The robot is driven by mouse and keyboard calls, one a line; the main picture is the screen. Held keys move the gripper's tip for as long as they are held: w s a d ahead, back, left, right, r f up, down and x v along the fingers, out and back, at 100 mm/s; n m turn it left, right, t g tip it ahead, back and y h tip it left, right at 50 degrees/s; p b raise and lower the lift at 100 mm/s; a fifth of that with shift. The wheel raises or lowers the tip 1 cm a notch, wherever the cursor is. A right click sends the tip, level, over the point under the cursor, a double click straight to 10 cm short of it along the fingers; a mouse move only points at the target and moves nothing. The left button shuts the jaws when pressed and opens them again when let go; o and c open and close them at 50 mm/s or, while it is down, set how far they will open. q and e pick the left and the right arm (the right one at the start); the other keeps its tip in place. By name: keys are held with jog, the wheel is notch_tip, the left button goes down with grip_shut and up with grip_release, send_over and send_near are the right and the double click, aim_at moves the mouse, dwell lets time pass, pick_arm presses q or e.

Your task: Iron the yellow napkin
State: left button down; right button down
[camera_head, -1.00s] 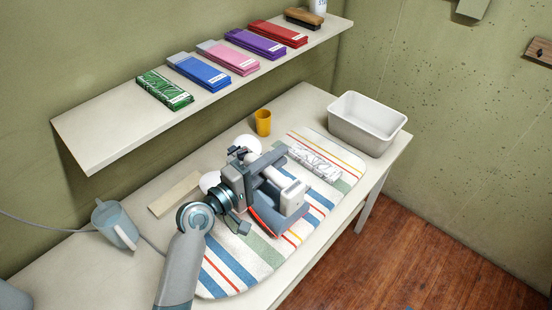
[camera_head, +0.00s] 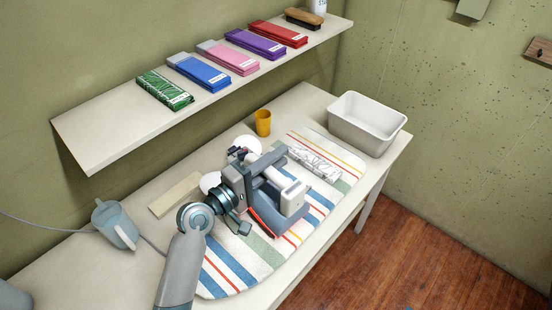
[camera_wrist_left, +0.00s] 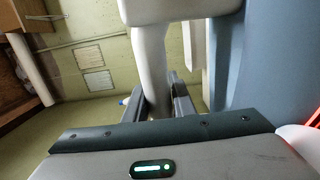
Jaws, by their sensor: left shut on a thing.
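My left gripper (camera_head: 268,178) is over the middle of the striped ironing board (camera_head: 232,262), shut on the iron's pale handle. The iron (camera_head: 282,216) is grey-blue with a red lower edge; it is low over the board, but I cannot tell whether it touches. The left wrist view shows its blue-grey body (camera_wrist_left: 275,60) and the pale handle (camera_wrist_left: 150,60) between my gripper's fingers (camera_wrist_left: 161,100). I see no yellow napkin; the iron and arm hide part of the board. A folded white cloth with dark markings (camera_head: 315,160) lies towards the board's far end. My right gripper is not in view.
A white bin (camera_head: 366,128) stands at the table's far right corner. A yellow cup (camera_head: 263,123), a wooden strip (camera_head: 175,194) and a blue-grey jug (camera_head: 116,224) stand or lie behind the board. The wall shelf (camera_head: 110,135) above holds folded coloured packs and a brush (camera_head: 304,18).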

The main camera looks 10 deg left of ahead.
pick_arm(q)
jog(key=shift+s+d+r, duration=0.1)
jog(key=shift+s+d, duration=0.15)
jog(key=shift+d, duration=0.1)
jog(key=shift+s+d+p, duration=0.35)
jog(key=shift+d, duration=0.1)
dwell(0.5)
jog(key=shift+w+a, duration=0.2)
jog(key=shift+a, duration=0.05)
dwell(0.5)
jog(key=shift+w+a, duration=0.9)
jog(key=shift+a, duration=0.3)
dwell(0.7)
jog(key=shift+s+d, duration=0.45)
jog(key=shift+d, duration=0.2)
dwell(0.7)
jog(key=shift+r+p, duration=0.1)
jog(key=shift+p, duration=0.2)
dwell(0.6)
notch_tip(320, 180, up, 9)
jog(key=p, duration=0.9)
dwell(0.5)
